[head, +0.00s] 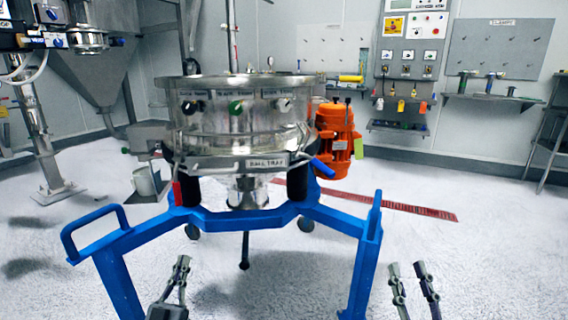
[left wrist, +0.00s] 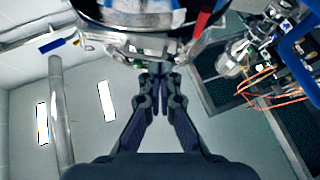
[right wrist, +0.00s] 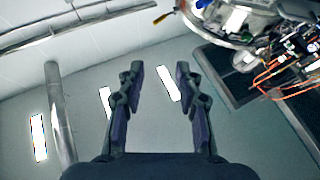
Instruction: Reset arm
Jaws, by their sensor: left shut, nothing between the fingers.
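My left gripper (head: 182,266) is at the lower left of the head view, in front of the blue frame, pointing up. Its fingers are together and empty; it also shows in the left wrist view (left wrist: 157,80), below the metal underside of the sifter. My right gripper (head: 408,270) is at the lower right of the head view, pointing up, with its fingers apart. In the right wrist view the right gripper (right wrist: 158,75) is open with nothing between its fingers. The round steel sifter (head: 240,130) stands on the blue frame (head: 160,232), behind and above both grippers.
An orange motor (head: 337,130) sits at the sifter's right side. A white container (head: 146,181) rests on a small shelf at its left. A tool board (head: 498,50) and a shelf (head: 490,98) are on the back wall.

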